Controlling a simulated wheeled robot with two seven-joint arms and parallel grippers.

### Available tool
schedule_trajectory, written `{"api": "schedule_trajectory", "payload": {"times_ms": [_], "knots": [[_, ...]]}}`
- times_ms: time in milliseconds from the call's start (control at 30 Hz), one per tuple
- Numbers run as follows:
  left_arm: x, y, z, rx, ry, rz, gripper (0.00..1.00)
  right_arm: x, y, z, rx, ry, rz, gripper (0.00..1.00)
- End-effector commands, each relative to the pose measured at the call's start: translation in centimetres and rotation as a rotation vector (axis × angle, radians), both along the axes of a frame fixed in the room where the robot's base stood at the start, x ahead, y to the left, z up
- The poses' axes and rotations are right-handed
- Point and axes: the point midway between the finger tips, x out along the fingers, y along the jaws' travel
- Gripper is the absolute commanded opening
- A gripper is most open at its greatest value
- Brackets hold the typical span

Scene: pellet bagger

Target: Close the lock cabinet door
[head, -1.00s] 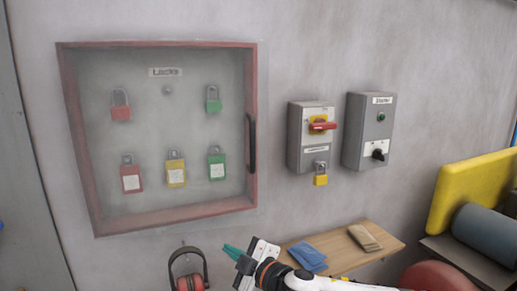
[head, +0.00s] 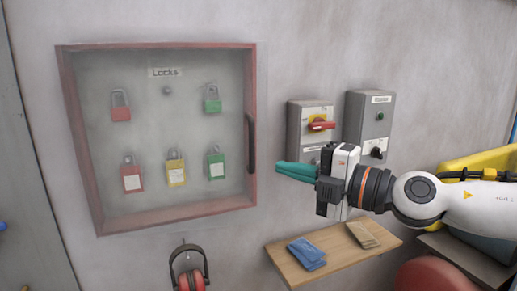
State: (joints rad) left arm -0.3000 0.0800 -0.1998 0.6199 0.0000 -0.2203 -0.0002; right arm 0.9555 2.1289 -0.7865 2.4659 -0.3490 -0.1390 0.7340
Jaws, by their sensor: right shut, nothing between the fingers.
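The lock cabinet (head: 78,135) is a red-framed box on the wall at the left, labelled "Locks". Its clear door (head: 140,100) lies flat over the front and looks closed, with a dark vertical handle (head: 252,144) at its right edge. Several red, yellow and green padlocks hang inside behind it. My right gripper (head: 281,171) is shut and empty, its teal fingers pointing left, a little right of the handle with a small gap in the picture. I cannot tell whether it touches the door. My left gripper is not in view.
Right of the cabinet are a grey box with a red switch (head: 321,126) and a grey starter box (head: 367,117). Below is a wooden shelf (head: 335,262) with blue cloth (head: 307,253). Red ear defenders (head: 190,278) hang under the cabinet. A yellow object (head: 478,161) stands at the right.

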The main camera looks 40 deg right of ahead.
Motion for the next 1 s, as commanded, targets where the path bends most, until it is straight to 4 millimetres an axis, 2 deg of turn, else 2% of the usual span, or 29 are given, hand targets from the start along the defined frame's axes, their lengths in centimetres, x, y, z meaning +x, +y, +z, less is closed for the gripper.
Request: {"api": "schedule_trajectory", "payload": {"times_ms": [33,400,800,900,1000], "knots": [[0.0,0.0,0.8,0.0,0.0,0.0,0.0,0.6,0.3,0.2,0.003,0.006,0.004,0.0],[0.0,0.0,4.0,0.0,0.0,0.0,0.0,4.7,1.7,0.3,0.004,0.005,0.004,0.0],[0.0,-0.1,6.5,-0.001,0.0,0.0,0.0,7.7,2.8,0.1,0.003,0.002,0.002,0.0],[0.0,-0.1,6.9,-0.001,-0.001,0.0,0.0,8.2,2.9,0.1,0.005,0.003,-0.001,0.0],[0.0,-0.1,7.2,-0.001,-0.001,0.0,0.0,9.1,1.5,0.3,0.004,-0.004,-0.005,0.0]]}}
